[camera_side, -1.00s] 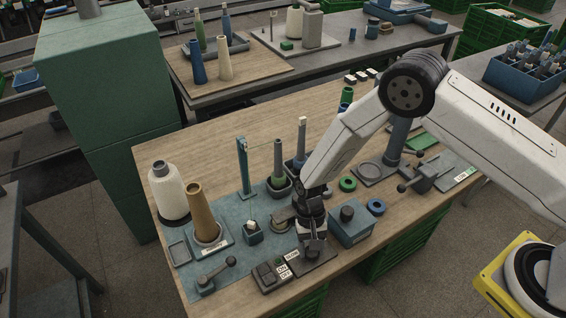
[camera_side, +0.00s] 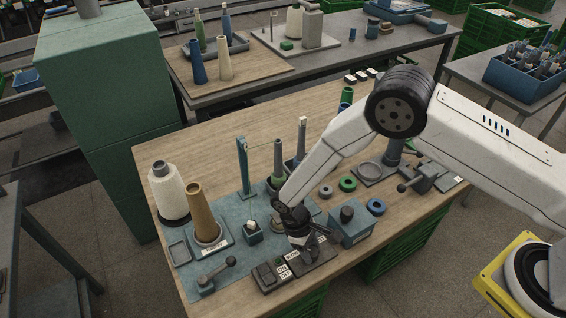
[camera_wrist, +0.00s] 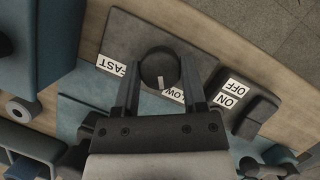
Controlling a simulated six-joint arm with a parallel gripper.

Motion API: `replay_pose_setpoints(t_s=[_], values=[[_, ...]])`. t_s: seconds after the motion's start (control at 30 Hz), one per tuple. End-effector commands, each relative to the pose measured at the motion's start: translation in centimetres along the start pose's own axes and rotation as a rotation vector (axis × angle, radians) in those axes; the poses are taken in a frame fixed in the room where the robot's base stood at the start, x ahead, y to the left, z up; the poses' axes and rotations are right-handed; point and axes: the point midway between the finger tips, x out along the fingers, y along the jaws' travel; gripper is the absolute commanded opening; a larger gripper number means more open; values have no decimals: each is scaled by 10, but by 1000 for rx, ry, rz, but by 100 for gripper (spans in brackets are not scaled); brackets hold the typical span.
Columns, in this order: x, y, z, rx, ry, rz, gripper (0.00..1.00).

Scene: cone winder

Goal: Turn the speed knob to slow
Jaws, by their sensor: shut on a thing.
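The speed knob (camera_wrist: 159,68) is a dark round knob on a dark grey plate (camera_wrist: 192,57). My gripper (camera_wrist: 160,72) is shut on it in the wrist view, with one finger on each side. The knob's short white mark faces the lower edge of the picture, between the FAST label (camera_wrist: 110,65) and the SLOW label (camera_wrist: 174,95), nearer SLOW. The right finger partly covers the SLOW label. In the side view my gripper (camera_side: 303,250) is low over the plate at the table's front edge and hides the knob.
An ON/OFF switch box (camera_side: 270,278) sits directly left of the plate. A blue box with a dark knob (camera_side: 350,228) stands close on the right. A small crank (camera_side: 217,272), a brown cone (camera_side: 204,215) and a white yarn cone (camera_side: 168,190) stand further left.

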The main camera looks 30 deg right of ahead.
Motion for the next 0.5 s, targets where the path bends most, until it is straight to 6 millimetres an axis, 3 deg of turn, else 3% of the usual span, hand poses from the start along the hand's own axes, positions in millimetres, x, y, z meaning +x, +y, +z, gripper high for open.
replay_pose_setpoints(t_s=[0.5], values=[[0, -1, 1, -216, -1, 89, 0]])
